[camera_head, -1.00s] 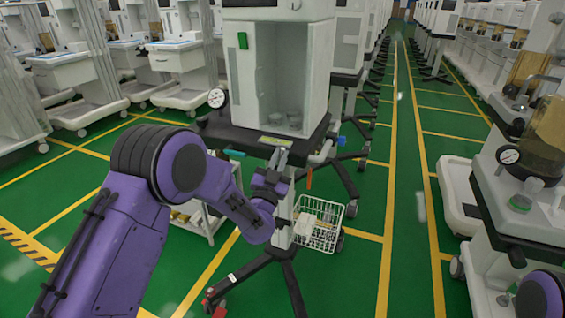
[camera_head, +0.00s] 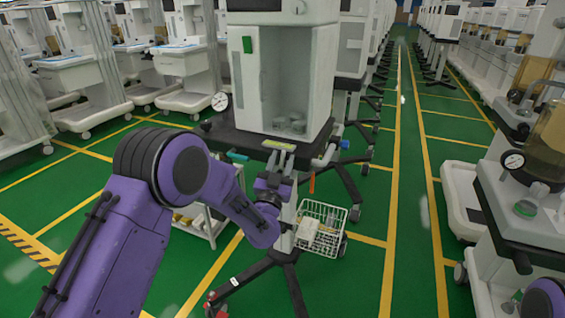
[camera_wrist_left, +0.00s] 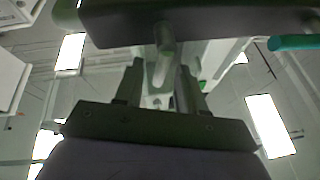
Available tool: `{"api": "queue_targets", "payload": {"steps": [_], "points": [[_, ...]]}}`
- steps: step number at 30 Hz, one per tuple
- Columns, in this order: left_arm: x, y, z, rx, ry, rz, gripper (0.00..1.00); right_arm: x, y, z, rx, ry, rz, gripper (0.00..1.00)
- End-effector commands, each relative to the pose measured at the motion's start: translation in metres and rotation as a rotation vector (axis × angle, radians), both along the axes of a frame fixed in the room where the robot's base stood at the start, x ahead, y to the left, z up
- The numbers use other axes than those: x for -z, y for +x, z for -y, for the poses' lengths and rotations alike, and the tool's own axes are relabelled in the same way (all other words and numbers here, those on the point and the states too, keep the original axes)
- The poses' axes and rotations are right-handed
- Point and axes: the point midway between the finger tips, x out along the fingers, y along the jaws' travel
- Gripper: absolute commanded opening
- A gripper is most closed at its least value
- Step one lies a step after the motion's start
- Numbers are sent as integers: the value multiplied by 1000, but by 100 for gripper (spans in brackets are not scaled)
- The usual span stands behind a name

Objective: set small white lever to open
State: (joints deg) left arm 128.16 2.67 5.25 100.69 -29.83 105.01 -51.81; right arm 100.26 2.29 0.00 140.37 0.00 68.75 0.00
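My left gripper (camera_head: 281,158) points up at the front edge of the cart's dark tray (camera_head: 225,140), just below a yellow label (camera_head: 279,145). In the left wrist view its two fingers (camera_wrist_left: 160,85) stand apart with a gap between them. A small pale lever-like piece (camera_wrist_left: 165,48) hangs from the dark tray edge, ahead of and roughly in line with that gap. I cannot tell whether the fingers touch it, or its exact setting. I cannot make out the lever in the head view. My right gripper is out of view.
A round gauge (camera_head: 220,101) sits at the tray's left corner. A white wire basket (camera_head: 322,225) hangs on the cart's column, right of my left forearm. A green hose end (camera_wrist_left: 290,42) shows in the wrist view. Another cart (camera_head: 520,235) stands at the right; green floor lies between.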

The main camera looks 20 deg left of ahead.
Motion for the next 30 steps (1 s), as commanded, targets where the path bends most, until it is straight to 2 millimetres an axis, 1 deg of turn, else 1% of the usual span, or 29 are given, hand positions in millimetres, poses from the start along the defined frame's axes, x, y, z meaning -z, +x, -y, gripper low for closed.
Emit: {"api": "queue_targets", "payload": {"steps": [5, 8, 11, 18, 21, 25, 30], "points": [[-1, 0, 0, 0, 0, 2, 39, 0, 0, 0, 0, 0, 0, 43], [1, -3, 1, 1, 2, 2, 39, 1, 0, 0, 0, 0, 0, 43], [9, -18, 3, 2, 4, -1, 39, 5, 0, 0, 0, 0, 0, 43], [33, -70, 7, 3, 5, -1, 39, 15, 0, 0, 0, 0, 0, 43], [39, -85, 8, 2, 3, 0, 39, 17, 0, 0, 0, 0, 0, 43], [42, -95, 8, 1, 1, 1, 39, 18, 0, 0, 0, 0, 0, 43], [42, -96, 8, -1, 0, 1, 39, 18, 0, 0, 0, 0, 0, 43]]}}
